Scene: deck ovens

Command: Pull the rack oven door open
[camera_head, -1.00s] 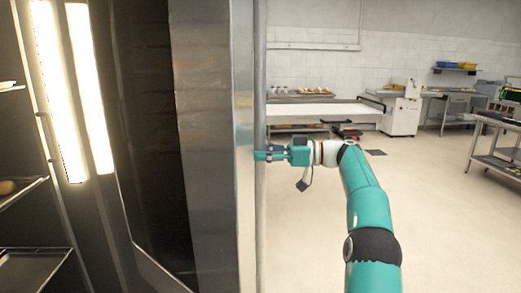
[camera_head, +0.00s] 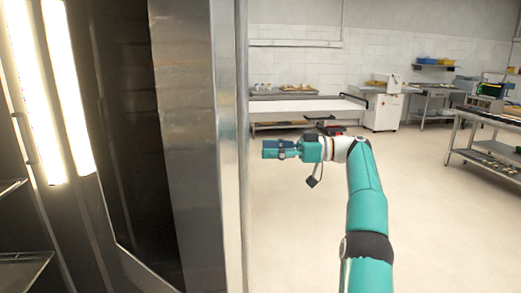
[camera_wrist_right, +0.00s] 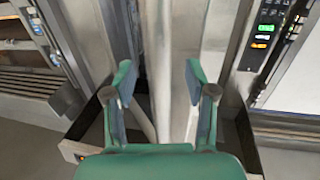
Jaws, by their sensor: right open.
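The rack oven door (camera_head: 190,150) fills the left of the head view as a tall steel panel with a dark window, seen standing open at an angle. Its bright vertical edge (camera_head: 229,150) faces my right arm. My right gripper (camera_head: 268,149) is just right of that edge in the head view, pointing at it, with a small gap between. In the right wrist view my right gripper (camera_wrist_right: 158,85) has its two fingers wide apart with nothing held. Steel vertical surfaces show beyond the fingers. My left gripper is not in view.
Lit vertical lamps (camera_head: 65,90) and a tray (camera_head: 20,270) show at the far left. A control panel (camera_wrist_right: 267,30) with green and orange displays is in the right wrist view. A white-topped table (camera_head: 305,106) stands at the back. The floor right of my arm is clear.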

